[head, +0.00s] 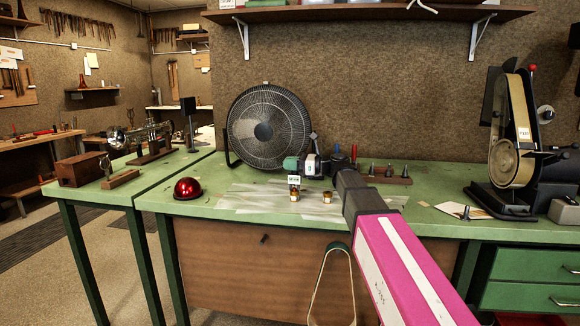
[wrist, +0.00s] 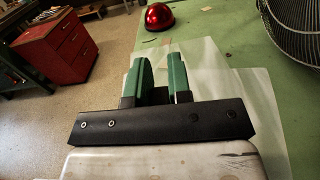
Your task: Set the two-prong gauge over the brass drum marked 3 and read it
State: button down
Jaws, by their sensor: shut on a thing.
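My gripper (head: 291,164) is above the paper on the green bench, with green fingers and a dark palm. In the wrist view its fingers (wrist: 161,78) are close together, and what they hold is hardly visible between them. The two-prong gauge (head: 294,180) shows as a small pale face with dark digits, too small to read, directly below the fingers. A small brass drum (head: 294,195) stands right under it; I cannot tell whether they touch. A second brass drum (head: 327,198) stands apart to the right. The drum numbers are not legible, and the prongs cannot be made out.
A red dome (head: 187,188) sits at the left on the bench, also in the wrist view (wrist: 159,16). A large fan (head: 268,128) stands behind. A rack with cones (head: 388,176) and a belt sander (head: 515,130) are to the right. White paper (head: 250,203) around the drums is mostly clear.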

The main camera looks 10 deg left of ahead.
jog(key=shift+r, duration=2.2)
